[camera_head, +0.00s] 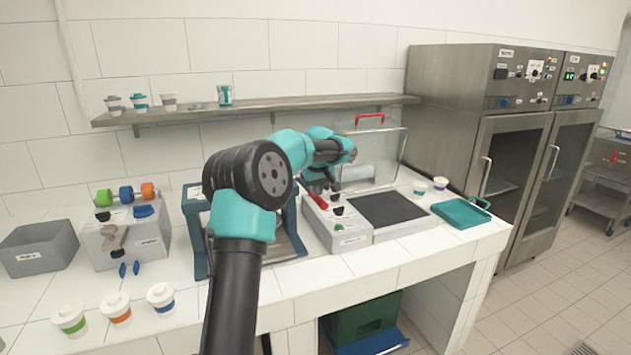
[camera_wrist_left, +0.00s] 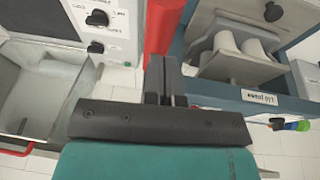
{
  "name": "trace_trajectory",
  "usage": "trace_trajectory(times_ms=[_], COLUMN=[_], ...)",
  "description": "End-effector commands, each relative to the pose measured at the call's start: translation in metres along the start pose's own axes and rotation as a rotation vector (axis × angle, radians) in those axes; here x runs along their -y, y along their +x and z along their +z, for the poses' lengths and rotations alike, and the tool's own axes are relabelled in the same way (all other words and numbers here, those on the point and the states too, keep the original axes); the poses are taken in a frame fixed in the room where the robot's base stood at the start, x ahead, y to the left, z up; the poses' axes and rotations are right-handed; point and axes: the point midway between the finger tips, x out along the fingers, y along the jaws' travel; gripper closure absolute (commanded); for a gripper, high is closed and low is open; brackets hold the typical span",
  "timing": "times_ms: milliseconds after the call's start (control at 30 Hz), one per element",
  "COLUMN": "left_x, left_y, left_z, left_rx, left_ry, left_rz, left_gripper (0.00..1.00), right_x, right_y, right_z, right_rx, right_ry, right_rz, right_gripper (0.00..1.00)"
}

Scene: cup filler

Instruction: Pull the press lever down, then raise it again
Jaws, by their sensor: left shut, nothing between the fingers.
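The lid press (camera_head: 198,240) is a blue frame on the white counter, mostly hidden behind my left arm. Its red lever handle (camera_head: 318,200) shows just below my left gripper (camera_head: 322,187). In the left wrist view the red lever (camera_wrist_left: 162,25) runs up past the top edge, and the labelled press (camera_wrist_left: 245,95) lies to its right. My left gripper (camera_wrist_left: 165,82) is shut and empty, its fingertips right by the near end of the red lever. Whether they touch it I cannot tell. My right gripper is in neither view.
A grey control box (camera_head: 345,238) with knobs and a clear raised lid (camera_head: 388,150) with a red handle stand right of the press. A teal tray (camera_head: 460,213) is farther right. Lidded cups (camera_head: 117,310) stand at the front left, below a wall shelf (camera_head: 270,103).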

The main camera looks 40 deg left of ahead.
Motion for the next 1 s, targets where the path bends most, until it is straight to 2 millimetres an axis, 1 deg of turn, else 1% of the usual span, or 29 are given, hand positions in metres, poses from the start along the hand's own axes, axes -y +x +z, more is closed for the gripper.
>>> trace_trajectory(times_ms=[367, 500, 567, 867, 1000], left_x=[0.000, -0.001, -0.001, -0.001, 0.000], left_y=[0.003, 0.014, 0.016, 0.018, 0.013], left_z=[0.001, 0.005, 0.006, 0.007, 0.005], left_rx=[0.001, 0.001, 0.002, 0.007, 0.006], left_ry=[0.000, 0.000, -0.001, 0.000, -0.001], left_rz=[0.000, -0.001, -0.001, -0.004, -0.003], left_gripper=[1.00, 1.00, 1.00, 1.00, 1.00], right_x=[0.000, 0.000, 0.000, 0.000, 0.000], right_y=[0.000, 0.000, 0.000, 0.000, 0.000], right_z=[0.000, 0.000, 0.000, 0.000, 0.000], right_rx=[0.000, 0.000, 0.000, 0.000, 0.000], right_ry=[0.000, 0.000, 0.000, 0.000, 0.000], right_rz=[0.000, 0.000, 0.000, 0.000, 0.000], right_gripper=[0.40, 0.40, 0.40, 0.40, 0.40])
